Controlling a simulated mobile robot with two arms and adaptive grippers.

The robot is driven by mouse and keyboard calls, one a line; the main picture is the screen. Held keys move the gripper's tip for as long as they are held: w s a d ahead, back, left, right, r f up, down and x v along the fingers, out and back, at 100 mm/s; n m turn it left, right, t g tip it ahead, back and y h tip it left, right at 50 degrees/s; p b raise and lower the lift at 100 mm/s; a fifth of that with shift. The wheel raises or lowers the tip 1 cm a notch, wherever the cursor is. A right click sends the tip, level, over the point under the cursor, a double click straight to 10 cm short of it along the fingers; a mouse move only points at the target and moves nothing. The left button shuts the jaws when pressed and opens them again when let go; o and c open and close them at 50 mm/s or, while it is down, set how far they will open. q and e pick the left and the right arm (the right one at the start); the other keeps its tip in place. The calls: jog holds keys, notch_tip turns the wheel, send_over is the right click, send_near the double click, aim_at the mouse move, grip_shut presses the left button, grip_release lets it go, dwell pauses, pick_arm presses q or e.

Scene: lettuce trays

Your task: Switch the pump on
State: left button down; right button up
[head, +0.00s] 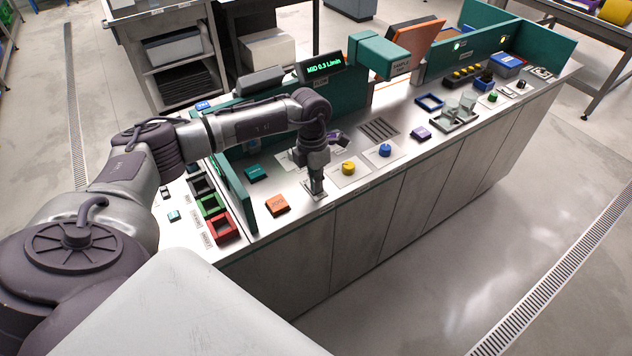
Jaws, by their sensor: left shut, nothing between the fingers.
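My left gripper (316,186) points straight down over the front edge of the bench, with its fingers shut and empty. Its tips are at a small light plate (308,183) on the bench top. The gripper hides most of what is on that plate, so I cannot tell whether a pump switch is there or how it is set. I cannot tell whether the tips touch it. A display (320,67) behind the arm glows green and seems to read MID 0.3 L/min. My right gripper is not in view.
A yellow knob (348,168) and a blue knob (385,150) are right of the gripper. An orange block (277,204) is to its left, near green and red trays (222,228). Green panels (236,194) divide the bench. The floor in front is clear.

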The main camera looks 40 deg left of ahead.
pick_arm(q)
jog(key=shift+w+a+r, duration=0.2)
jog(key=shift+w+a, duration=0.1)
jog(key=shift+a, duration=0.4)
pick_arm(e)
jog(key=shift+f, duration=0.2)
pick_arm(q)
notch_tip(320, 180, up, 5)
jog(key=shift+d+p, duration=0.1)
jog(key=shift+p, duration=1.1)
notch_tip(320, 180, up, 9)
jog(key=d+b, duration=0.1)
jog(key=b, duration=0.1)
jog(key=shift+s+d+b, duration=0.15)
jog(key=shift+s+b, duration=0.2)
jog(key=shift+b, duration=0.05)
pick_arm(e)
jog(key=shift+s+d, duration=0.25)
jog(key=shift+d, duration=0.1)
